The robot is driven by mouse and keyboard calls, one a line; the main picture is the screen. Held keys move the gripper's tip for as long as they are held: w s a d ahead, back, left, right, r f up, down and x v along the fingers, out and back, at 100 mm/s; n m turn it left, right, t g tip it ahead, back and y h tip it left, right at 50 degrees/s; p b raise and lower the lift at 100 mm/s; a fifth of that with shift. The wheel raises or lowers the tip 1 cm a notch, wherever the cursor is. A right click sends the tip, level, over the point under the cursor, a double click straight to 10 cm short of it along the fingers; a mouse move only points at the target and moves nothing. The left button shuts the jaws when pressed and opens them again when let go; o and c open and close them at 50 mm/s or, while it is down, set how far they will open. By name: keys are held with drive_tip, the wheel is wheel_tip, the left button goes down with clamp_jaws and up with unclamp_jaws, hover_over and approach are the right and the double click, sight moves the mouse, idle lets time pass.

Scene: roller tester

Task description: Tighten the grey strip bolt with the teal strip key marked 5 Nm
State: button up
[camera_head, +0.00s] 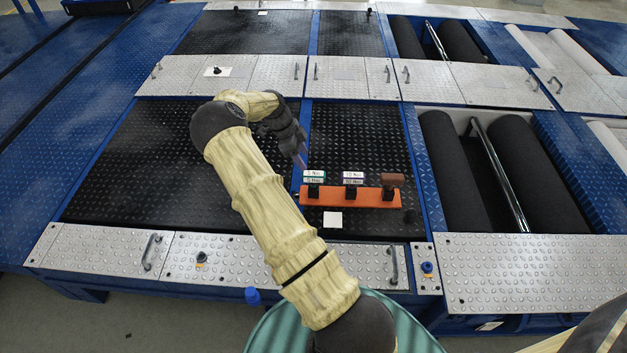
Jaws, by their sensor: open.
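My gripper (300,160) hangs at the end of my arm, just above and left of the orange rack, close to the teal-edged labels. Its jaws are open and small in the view; I see nothing held in them. The teal-edged label marked 5 Nm (313,174) stands at the left end of the orange rack (333,198), above a black holder. I cannot clearly make out the teal strip key itself there. I cannot identify the grey strip bolt with certainty; a small dark bolt-like part sits on a white plate (222,72) on the far silver panel.
Purple-edged labels (353,175) and a brown block (393,180) stand further right on the rack. A white square (333,220) lies in front. Black rollers (500,170) lie in an open pit at right. Handles (393,265) rise from the silver panels.

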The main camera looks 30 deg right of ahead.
sight(316, 179)
drive_tip(key=b+x, duration=0.1)
drive_tip(key=x, duration=0.5)
drive_tip(key=shift+s+d+f, duration=0.1)
drive_tip(key=shift+d+f, duration=0.05)
drive_tip(key=shift+f, duration=0.25)
drive_tip(key=b+x, duration=0.2)
drive_tip(key=x, duration=0.3)
drive_tip(key=shift+f, duration=0.15)
clamp_jaws()
wheel_tip(316, 179, up, 10)
drive_tip(key=p, duration=0.2)
drive_tip(key=shift+p, duration=0.3)
idle(0.5)
